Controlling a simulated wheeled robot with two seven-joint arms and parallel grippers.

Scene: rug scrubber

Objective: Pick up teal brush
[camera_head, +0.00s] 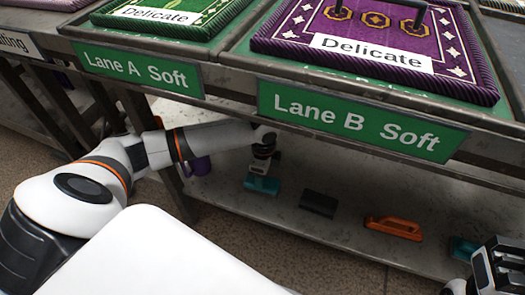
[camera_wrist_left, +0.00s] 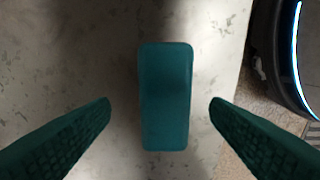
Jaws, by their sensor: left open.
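A teal brush (camera_head: 261,185) lies on the grey lower shelf under the Lane B Soft sign. In the left wrist view the teal brush (camera_wrist_left: 166,95) is upright in the picture, between two spread fingers, with a gap on each side. My left gripper (camera_head: 263,166) is open and just above the brush, and its fingers are hard to make out in the head view. A second teal item (camera_head: 463,248) lies at the right end of the shelf, partly hidden by my right gripper (camera_head: 503,258). I cannot tell whether that gripper is open or shut.
A dark block (camera_head: 319,204) and an orange brush (camera_head: 393,228) lie on the lower shelf to the right. A purple item (camera_head: 200,166) stands to the left. The upper tables with a green rug and a purple rug (camera_head: 470,82) overhang the shelf.

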